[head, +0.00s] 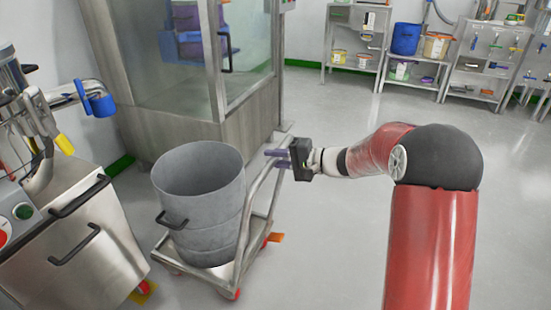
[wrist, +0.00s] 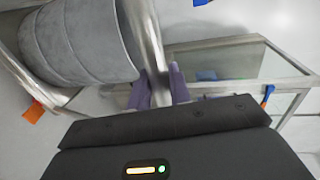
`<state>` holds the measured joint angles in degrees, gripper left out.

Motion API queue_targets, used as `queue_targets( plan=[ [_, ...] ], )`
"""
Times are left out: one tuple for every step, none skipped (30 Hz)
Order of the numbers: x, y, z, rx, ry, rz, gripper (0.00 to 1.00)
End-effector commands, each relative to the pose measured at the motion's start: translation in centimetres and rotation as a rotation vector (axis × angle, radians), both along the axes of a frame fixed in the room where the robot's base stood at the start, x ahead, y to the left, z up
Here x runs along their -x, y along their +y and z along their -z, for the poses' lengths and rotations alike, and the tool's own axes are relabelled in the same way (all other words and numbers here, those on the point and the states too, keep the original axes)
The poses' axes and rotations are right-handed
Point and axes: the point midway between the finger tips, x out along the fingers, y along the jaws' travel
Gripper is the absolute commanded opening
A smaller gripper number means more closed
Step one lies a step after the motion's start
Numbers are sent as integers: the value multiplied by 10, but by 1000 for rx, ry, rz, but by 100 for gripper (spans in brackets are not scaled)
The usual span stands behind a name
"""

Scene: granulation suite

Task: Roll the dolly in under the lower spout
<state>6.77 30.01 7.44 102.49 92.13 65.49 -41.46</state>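The dolly (head: 238,272) is a low metal frame with red wheels and a raised tubular push handle on its right side. A grey drum (head: 200,205) with a black side handle stands upright on it; it also shows in the wrist view (wrist: 75,40). My gripper (head: 277,158) is at the top of the push handle. In the wrist view its purple fingers (wrist: 160,90) lie on either side of the handle tube (wrist: 148,40), closed against it. A steel machine at left has a pipe with a blue end (head: 97,100); I cannot tell whether this is the lower spout.
A glass-sided steel cabinet (head: 170,120) stands close behind the dolly. The steel machine (head: 80,235) is close on its left. Shelves (head: 357,40) line the back; floor at right is clear.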

Motion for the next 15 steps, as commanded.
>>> queue_targets(
  plan=[
    [0, 0, 0, 1, 0, 0, 4],
    [0, 0, 0, 1, 0, 0, 0],
    [0, 0, 0, 1, 0, 0, 0],
    [0, 0, 0, 1, 0, 0, 0],
    [0, 0, 0, 1, 0, 0, 0],
    [0, 0, 0, 1, 0, 0, 0],
    [0, 0, 0, 1, 0, 0, 0],
    [0, 0, 0, 1, 0, 0, 0],
    [0, 0, 1, 1, 0, 0, 0],
    [0, 0, 1, 1, 0, 0, 0],
    [0, 1, 1, 1, 0, 0, 0],
    [-1, 3, 1, 1, 1, -1, 0],
    [-1, 5, 2, 1, 1, -1, 0],
    [-2, 7, 2, 1, 1, -1, 0],
    [-4, 11, 2, 1, 1, -1, 0]
  ],
)
